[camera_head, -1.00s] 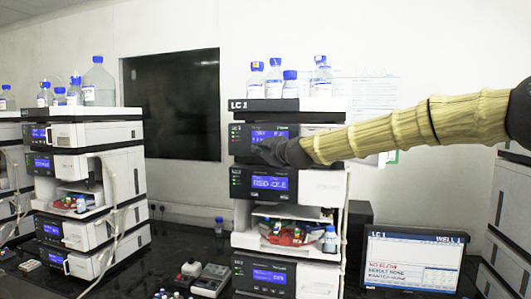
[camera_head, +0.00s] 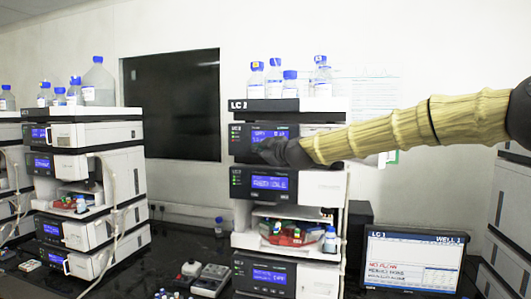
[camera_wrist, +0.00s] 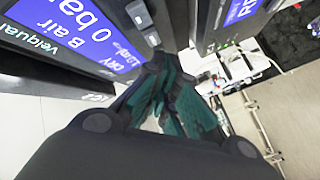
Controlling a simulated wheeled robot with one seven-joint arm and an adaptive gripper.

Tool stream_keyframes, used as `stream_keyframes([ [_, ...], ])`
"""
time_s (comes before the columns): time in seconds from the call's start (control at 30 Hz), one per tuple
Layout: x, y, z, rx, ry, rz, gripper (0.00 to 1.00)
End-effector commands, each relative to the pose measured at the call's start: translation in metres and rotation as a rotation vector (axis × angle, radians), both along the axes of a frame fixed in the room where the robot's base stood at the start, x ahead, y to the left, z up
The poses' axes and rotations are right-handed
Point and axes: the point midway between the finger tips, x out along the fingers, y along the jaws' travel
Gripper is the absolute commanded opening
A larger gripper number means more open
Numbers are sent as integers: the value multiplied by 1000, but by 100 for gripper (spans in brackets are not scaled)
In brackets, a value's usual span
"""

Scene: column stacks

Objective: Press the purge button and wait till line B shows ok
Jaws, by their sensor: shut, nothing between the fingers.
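The pump module (camera_head: 238,150) with a lit blue display is in the upper part of the middle column stack in the head view. In the wrist view its display (camera_wrist: 65,25) reads "0 bar", "B air" and "DRY". Two small grey buttons, an upper one (camera_wrist: 138,12) and a lower one (camera_wrist: 152,39), sit beside the display; I cannot read a purge label. My gripper (camera_head: 261,151) is shut and empty at the module's front, covering part of the display. In the wrist view its fingertips (camera_wrist: 165,62) are close to the lower button; I cannot tell whether they touch.
A second module (camera_head: 310,185) with a blue display sits just below. Several blue-capped bottles (camera_head: 274,85) stand on top of the stack. A monitor (camera_head: 413,262) with blurred red text stands at lower right. Another stack (camera_head: 90,180) stands to the left, with bench room between.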

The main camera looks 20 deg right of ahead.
Motion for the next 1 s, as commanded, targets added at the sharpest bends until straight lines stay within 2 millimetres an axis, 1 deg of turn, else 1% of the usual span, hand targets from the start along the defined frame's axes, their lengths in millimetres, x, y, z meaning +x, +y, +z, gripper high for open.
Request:
stream_keyframes([
  [0.27, 1, 0, 0, 0, 0, 0, 0],
  [0.6, 8, -4, 0, 0, 1, -1, 0],
  [1.0, 9, -4, 0, 0, 0, 0, 0],
])
